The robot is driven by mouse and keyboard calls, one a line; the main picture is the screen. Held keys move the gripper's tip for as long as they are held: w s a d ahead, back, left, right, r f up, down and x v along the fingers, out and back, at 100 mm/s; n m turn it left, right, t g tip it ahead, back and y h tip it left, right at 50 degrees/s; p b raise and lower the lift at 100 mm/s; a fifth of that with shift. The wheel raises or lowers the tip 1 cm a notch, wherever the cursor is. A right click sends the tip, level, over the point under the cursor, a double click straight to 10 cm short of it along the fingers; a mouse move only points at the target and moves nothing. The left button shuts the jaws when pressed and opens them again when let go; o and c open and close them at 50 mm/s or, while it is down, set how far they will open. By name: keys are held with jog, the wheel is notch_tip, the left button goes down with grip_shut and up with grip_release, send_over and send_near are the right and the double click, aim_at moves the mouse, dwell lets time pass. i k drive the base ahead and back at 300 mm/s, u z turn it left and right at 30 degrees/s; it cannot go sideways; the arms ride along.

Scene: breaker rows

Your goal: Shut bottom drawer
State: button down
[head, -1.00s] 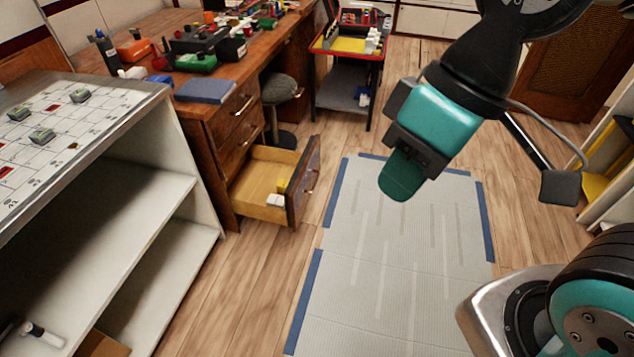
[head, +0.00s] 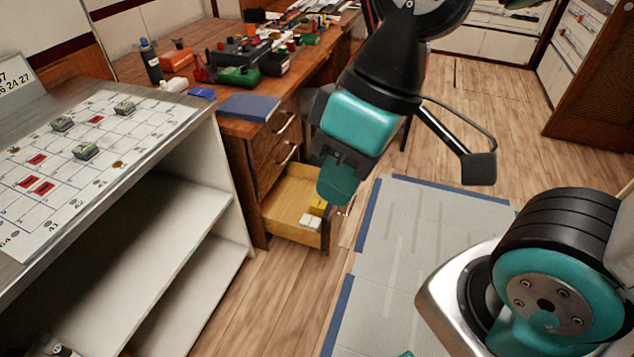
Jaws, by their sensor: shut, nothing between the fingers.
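The wooden desk's bottom drawer (head: 285,204) stands pulled out in the head view. It holds a yellow block (head: 318,207) and white blocks (head: 310,221). Two drawers (head: 272,148) above it look shut. My gripper (head: 338,188) is shut and empty, pointing down. In the picture it overlaps the right end of the bottom drawer and hides much of its front. I cannot tell whether it touches the drawer.
A white shelf unit (head: 170,210) with a marked board on top stands at the left. The desk top (head: 130,66) carries several tools and a blue book (head: 249,107). A grey mat (head: 400,250) edged with blue tape lies on open wooden floor.

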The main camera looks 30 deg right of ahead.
aim_at(291, 195)
jog(key=z, duration=0.1)
jog(key=i, duration=0.9)
jog(key=z, duration=0.3)
